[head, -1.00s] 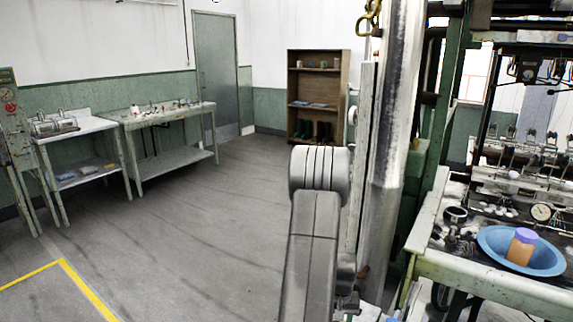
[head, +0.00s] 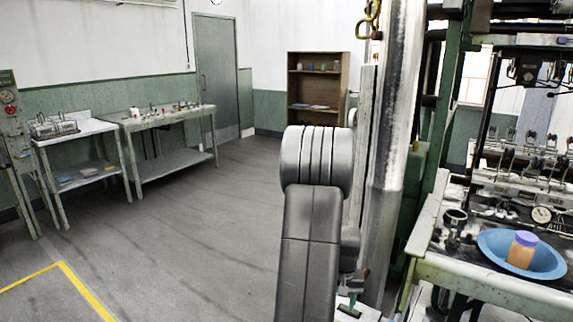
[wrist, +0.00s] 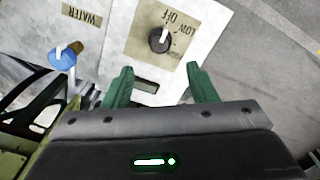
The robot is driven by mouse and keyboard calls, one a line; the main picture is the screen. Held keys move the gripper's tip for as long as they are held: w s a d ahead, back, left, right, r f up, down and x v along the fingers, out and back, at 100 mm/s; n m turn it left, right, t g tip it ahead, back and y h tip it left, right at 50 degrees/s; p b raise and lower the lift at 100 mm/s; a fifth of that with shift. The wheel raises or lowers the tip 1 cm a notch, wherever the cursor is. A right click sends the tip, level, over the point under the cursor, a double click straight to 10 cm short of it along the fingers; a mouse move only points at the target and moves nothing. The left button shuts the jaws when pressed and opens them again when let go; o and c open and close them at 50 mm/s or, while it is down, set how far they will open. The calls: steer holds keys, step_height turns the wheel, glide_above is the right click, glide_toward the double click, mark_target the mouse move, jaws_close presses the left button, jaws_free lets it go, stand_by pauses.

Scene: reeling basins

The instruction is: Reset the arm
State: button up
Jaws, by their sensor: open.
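My gripper (wrist: 160,72) shows in the wrist view with its two green fingers apart and nothing between them. It is over a pale control panel (wrist: 112,45). A black knob (wrist: 159,40) on a plate marked LOW and OFF is just beyond the fingertips, with a visible gap to them. In the head view my grey arm stands in the middle of the picture, in front of a metal post. The gripper is mostly hidden there; a small green part shows low beside the arm.
A blue valve handle (wrist: 62,58) is beside a WATER label. At right, a blue basin (head: 490,243) holding an orange jar with a purple lid (head: 522,250) stands on a cluttered bench (head: 470,275). Two worktables stand at left. The floor (head: 190,220) between is clear.

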step_height(320, 180, down, 9)
steer(key=shift+s+f, duration=0.1)
steer(key=shift+f, duration=0.2)
steer(key=m+p, duration=0.3)
steer(key=m, duration=0.2)
steer(key=shift+p, duration=0.3)
steer(key=m+p, duration=0.3)
steer(key=shift+m+p, duration=0.3)
steer(key=shift+m, duration=0.1)
steer(key=shift+r, duration=0.25)
step_height(320, 180, up, 9)
steer(key=b, duration=0.1)
steer(key=shift+r, duration=0.2)
